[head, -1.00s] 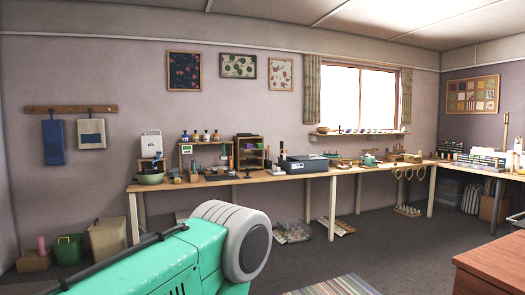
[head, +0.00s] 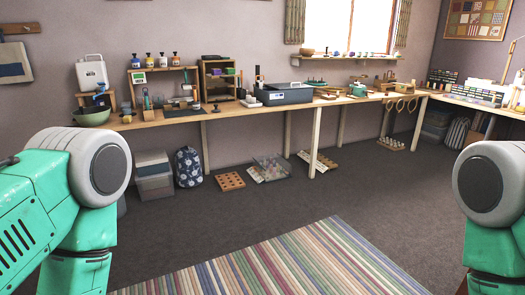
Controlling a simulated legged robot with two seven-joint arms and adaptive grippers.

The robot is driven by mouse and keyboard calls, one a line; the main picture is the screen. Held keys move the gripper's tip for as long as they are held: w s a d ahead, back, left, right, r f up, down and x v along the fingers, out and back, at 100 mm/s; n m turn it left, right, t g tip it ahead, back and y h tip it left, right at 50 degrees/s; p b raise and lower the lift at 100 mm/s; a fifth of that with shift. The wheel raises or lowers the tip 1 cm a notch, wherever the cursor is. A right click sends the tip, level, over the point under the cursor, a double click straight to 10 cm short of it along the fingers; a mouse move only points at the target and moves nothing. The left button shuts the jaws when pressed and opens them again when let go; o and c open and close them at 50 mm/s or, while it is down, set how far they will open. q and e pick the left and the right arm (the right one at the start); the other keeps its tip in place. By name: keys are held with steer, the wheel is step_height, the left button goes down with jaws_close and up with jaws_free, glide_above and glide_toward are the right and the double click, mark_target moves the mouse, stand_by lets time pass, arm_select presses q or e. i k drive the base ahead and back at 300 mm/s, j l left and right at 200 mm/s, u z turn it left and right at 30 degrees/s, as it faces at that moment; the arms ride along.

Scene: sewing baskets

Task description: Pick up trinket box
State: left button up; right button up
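I cannot make out a trinket box for certain; the small items on the long wooden workbench (head: 232,112) are too far away to tell. In the head view only green and grey links of my two arms show, at the left and right edges. Neither gripper is in view, so I cannot see whether either holds anything.
A striped rug (head: 270,262) lies on open dark carpet ahead. Under the bench stand grey storage bins (head: 154,181), a patterned backpack (head: 188,167), a holed wooden block (head: 231,181) and a clear tray (head: 272,167). A green bowl (head: 92,115) and a grey machine (head: 284,94) sit on top.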

mark_target(228, 71)
steer(key=i, duration=2.3)
